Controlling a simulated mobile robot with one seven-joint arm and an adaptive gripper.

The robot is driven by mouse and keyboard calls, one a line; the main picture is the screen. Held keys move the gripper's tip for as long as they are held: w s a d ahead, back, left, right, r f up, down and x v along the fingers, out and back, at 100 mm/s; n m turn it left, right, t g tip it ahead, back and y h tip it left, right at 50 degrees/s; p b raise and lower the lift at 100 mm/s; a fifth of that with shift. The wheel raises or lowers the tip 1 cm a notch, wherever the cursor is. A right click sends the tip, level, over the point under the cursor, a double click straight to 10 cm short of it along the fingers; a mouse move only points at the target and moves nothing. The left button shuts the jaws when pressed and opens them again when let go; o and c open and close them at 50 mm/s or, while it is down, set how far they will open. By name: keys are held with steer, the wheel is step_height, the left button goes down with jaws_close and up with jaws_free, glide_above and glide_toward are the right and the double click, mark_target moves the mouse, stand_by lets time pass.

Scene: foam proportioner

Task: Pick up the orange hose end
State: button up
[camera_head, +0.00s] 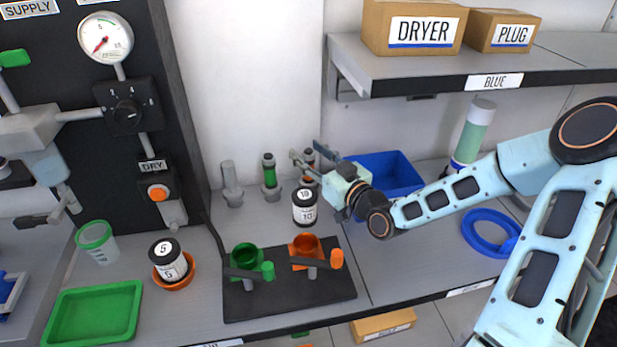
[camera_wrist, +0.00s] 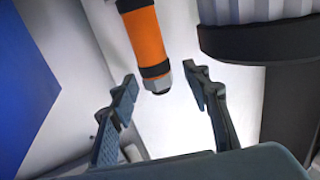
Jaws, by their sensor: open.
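The orange hose end (camera_wrist: 147,42) is an orange cylinder with dark bands and a grey nut-like tip. In the wrist view its tip sits between my open fingertips, with space on both sides. In the head view the orange hose end (camera_head: 308,181) stands upright at the back of the bench, partly hidden by my gripper and a bottle. My gripper (camera_head: 308,161) is open around its upper part. In the wrist view my gripper (camera_wrist: 160,79) holds nothing.
A green hose end (camera_head: 269,173) and a grey one (camera_head: 231,183) stand to the left. Bottle 10 (camera_head: 305,207) is close in front. A blue bin (camera_head: 395,172) is just right, below the shelf (camera_head: 470,65). A black plate (camera_head: 290,293) with green and orange fittings lies in front.

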steer(key=shift+w, duration=0.15)
jaws_close()
steer(key=shift+a+r, duration=0.1)
steer(key=shift+r, duration=0.05)
stand_by(0.5)
